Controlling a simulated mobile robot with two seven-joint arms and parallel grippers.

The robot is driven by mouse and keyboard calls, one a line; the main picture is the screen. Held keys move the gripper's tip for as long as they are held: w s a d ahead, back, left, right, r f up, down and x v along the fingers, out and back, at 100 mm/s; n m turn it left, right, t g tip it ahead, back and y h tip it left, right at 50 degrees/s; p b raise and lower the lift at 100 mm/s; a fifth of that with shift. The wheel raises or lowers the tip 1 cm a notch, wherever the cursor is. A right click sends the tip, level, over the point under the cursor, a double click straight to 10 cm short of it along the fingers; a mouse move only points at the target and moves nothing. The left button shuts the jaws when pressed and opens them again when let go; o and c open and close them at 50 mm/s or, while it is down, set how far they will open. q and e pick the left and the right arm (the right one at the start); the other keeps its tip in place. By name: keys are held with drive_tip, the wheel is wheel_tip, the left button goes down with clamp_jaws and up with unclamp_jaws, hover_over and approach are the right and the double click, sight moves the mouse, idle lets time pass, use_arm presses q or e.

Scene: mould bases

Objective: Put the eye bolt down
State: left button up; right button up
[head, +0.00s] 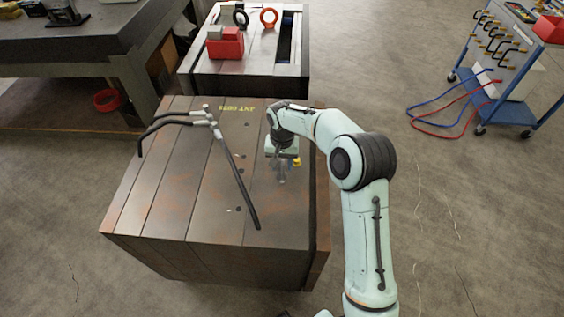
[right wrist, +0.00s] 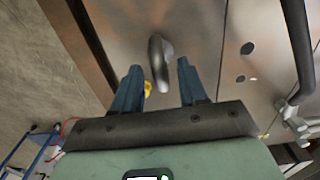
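A grey metal eye bolt (right wrist: 160,62) shows in the right wrist view on or just above the brown steel top of the near mould base (head: 215,215). My right gripper (head: 283,168) is low over the right part of that top. In the right wrist view its two blue fingers (right wrist: 159,72) stand apart, one on each side of the eye bolt, with a visible gap to it on both sides. The bolt's lower end is hard to make out. In the head view the gripper mostly hides the bolt. My left gripper is not in view.
Black bent hoses with grey fittings (head: 202,119) lie on the near mould base. A second mould base (head: 245,67) behind carries a red box (head: 226,45), a red ring (head: 268,17) and a black ring (head: 240,17). A workbench (head: 80,40) stands left, a hose trolley (head: 500,60) right.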

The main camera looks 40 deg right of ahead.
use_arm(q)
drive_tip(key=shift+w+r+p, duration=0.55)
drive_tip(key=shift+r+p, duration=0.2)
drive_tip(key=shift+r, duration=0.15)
use_arm(e)
wheel_tip(320, 180, up, 12)
drive_tip(key=shift+r, duration=0.2)
